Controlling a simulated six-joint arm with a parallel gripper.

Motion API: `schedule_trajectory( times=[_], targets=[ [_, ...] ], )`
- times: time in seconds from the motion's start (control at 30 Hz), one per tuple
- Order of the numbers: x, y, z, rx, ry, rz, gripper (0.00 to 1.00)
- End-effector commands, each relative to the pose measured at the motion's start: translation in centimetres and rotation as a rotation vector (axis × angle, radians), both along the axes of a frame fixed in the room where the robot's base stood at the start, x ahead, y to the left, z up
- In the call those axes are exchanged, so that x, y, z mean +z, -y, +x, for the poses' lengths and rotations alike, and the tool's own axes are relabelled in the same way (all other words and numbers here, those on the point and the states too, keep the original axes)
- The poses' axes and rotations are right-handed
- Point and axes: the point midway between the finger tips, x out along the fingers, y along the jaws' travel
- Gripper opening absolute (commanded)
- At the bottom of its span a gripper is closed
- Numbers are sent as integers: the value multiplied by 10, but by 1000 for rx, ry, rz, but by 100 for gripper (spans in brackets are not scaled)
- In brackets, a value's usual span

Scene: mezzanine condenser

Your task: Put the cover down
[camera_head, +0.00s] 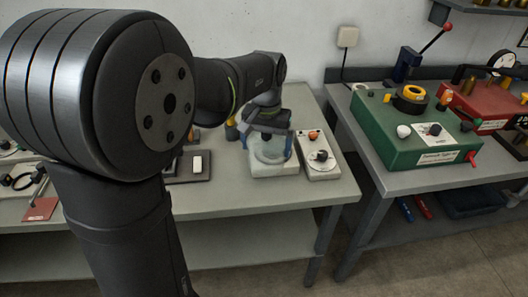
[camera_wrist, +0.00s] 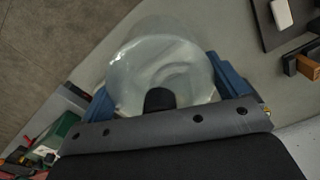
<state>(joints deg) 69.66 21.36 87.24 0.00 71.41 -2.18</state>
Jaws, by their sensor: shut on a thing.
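The cover (camera_wrist: 160,55) is a clear, round, dome-like piece that fills the upper middle of the wrist view. My gripper (camera_wrist: 162,85) is shut on it, with one blue finger at each side. In the head view the cover (camera_head: 269,151) shows below my gripper (camera_head: 270,141), in front of a pale, light-coloured unit (camera_head: 274,171) on the bench. The cover looks upright, but I cannot tell whether it touches that unit or hangs just above it. My wrist hides the cover's top in the head view.
Right beside the cover stands a white box (camera_head: 319,158) with a black knob and an orange button. A dark plate (camera_head: 187,173) with a white block lies to the left on the grey bench (camera_head: 240,199). A second bench with a green machine (camera_head: 408,140) stands right, across a gap.

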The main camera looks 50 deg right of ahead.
Motion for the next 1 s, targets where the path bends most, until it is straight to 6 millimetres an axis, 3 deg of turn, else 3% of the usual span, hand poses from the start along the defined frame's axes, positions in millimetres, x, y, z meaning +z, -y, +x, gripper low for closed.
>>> schedule_trajectory(
  times=[0.2,0.43,0.63,1.0],
  targets=[
    [6,58,28,0,0,-1,67],
    [8,98,49,0,1,-2,67],
    [0,109,56,0,0,0,67],
    [-47,109,55,-1,0,1,67]
  ],
)
